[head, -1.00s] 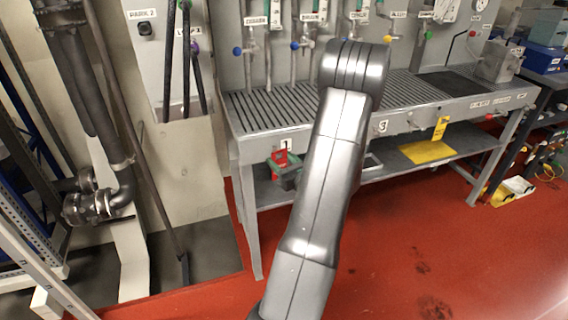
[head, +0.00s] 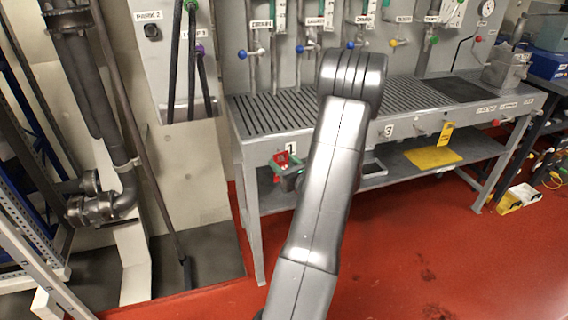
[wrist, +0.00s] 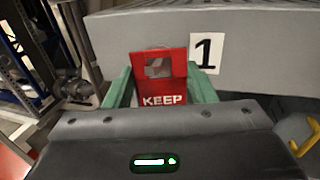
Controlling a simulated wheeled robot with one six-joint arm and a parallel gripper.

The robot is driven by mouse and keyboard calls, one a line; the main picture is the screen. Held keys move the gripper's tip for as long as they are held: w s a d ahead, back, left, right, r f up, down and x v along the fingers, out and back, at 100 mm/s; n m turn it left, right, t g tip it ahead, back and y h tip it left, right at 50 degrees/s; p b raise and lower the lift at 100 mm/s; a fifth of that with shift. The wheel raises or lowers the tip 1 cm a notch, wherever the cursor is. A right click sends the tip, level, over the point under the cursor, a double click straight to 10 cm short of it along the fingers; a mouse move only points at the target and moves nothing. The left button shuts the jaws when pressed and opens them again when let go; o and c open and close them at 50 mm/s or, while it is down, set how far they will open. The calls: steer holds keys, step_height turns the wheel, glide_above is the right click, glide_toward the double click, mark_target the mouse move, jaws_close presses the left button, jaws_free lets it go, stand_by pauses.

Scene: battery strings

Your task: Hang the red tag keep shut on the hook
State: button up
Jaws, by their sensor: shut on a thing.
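The red tag (wrist: 162,78), with the white word KEEP on it, is between the two green fingers of my gripper (wrist: 160,88) in the wrist view. The gripper is shut on it. The tag is upright, close to the grey front edge of the bench (wrist: 255,30), left of the number 1 label (wrist: 206,51). In the head view the red tag (head: 281,159) and my gripper (head: 285,172) are at the bench's left front, partly behind my arm. The hook by label 1 is not clearly visible; the tag and gripper may hide it.
A yellow tag (head: 446,135) hangs on the bench front further right, past label 3 (head: 388,131). A yellow sheet (head: 433,157) lies on the lower shelf. A wall panel (head: 165,60) with dark hanging straps stands at left. The red floor in front is clear.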

steer(key=o, duration=1)
steer(key=shift+o, duration=0.2)
steer(key=v, duration=1.4)
steer(key=shift+w+a, duration=0.15)
